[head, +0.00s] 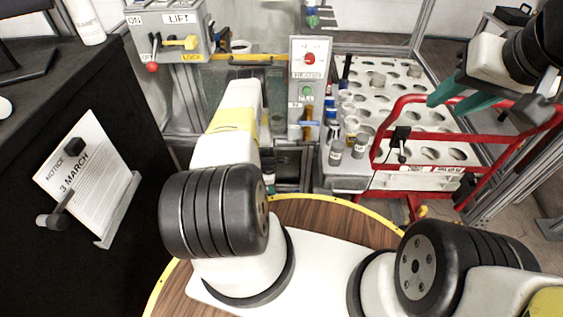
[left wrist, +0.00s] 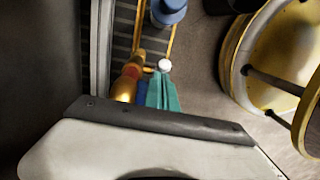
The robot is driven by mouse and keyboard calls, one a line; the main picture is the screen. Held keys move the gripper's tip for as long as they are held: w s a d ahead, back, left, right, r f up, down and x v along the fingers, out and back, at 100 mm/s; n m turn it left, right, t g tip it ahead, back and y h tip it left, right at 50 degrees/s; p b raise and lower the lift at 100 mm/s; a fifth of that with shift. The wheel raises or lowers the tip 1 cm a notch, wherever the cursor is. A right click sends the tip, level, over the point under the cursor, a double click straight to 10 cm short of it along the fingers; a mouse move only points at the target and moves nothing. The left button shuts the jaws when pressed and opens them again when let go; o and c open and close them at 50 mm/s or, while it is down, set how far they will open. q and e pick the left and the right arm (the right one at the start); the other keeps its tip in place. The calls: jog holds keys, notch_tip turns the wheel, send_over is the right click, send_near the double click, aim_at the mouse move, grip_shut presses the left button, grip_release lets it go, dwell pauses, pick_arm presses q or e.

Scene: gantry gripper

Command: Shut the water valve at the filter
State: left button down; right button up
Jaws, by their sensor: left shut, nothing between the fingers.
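In the left wrist view, my left gripper (left wrist: 163,92) has teal fingers that are shut with nothing between them. A brass fitting (left wrist: 131,72) with a red band is just left of the fingertips, beside a yellow line. A dark blue piece (left wrist: 123,89) lies below it, partly hidden; I cannot tell if it is the valve's handle. A white ball-shaped piece (left wrist: 164,65) is at the fingertips; touching or apart is unclear. A blue cylinder (left wrist: 168,11), possibly the filter, is above. In the head view my left forearm hides that area. My right gripper (head: 465,98) is open and empty at upper right.
A red tubular frame (head: 376,140) stands below my right gripper, beside a white rack (head: 420,113) with round holes. A control panel (head: 309,72) and a lift box (head: 170,32) stand at the back. A dark cabinet (head: 130,90) stands at left.

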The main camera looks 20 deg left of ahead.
pick_arm(q)
jog(key=shift+d+y, duration=0.25)
jog(key=shift+y, duration=0.15)
jog(key=shift+d, duration=0.15)
jog(key=shift+w+d+f, duration=0.15)
jog(key=shift+d, duration=0.35)
jog(key=shift+w+d+f, duration=0.15)
jog(key=shift+d, duration=0.3)
jog(key=shift+w+d+f, duration=0.15)
jog(key=shift+d+f, duration=0.3)
jog(key=shift+d, duration=0.15)
jog(key=shift+w+d+f, duration=0.15)
jog(key=shift+d+f, duration=0.3)
jog(key=shift+d, duration=0.1)
jog(key=shift+d+f, duration=0.1)
